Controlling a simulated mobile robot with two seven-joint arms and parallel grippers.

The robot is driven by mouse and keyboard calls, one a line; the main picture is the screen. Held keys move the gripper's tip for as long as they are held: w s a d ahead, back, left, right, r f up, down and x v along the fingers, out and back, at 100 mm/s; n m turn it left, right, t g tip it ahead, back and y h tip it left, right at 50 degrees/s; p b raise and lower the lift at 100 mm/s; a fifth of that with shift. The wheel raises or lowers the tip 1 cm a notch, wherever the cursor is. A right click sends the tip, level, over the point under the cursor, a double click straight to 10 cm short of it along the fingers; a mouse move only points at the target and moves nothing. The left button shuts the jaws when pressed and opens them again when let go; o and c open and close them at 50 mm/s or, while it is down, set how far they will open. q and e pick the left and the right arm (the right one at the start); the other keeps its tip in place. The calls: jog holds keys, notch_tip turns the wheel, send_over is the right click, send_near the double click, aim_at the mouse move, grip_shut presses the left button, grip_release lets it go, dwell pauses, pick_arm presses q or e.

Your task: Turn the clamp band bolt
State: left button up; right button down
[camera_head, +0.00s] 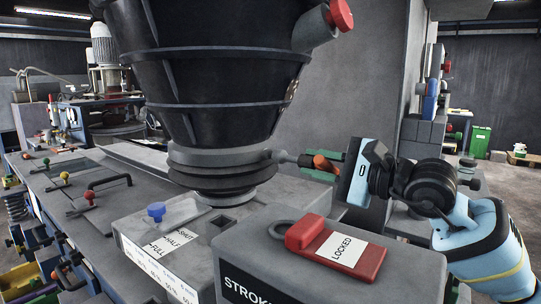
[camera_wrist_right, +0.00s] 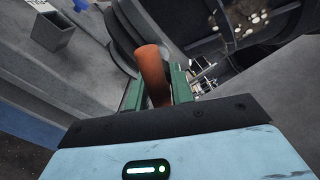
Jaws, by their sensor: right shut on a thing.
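The grey clamp band (camera_head: 215,157) rings the lower neck of the black hopper in the head view. The clamp band bolt (camera_head: 284,157) sticks out from its right side and ends in an orange handle (camera_head: 325,163). My right gripper (camera_head: 318,166) comes in from the right, with its green fingers at the orange handle. In the right wrist view the orange handle (camera_wrist_right: 153,72) stands between the two green fingers, and the gripper is shut on it. The handle's lower end is hidden by the gripper body. My left gripper is not in view.
A grey box with a red LOCKED tag (camera_head: 338,250) stands at the front, below my right arm. A blue knob (camera_head: 156,211) sits on the housing at left. The black hopper (camera_head: 215,75) rises above the band. A grey wall panel (camera_head: 350,90) stands behind.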

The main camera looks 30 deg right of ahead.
jog(key=shift+p+x, duration=0.65)
jog(key=shift+x, duration=0.45)
dwell(0.5)
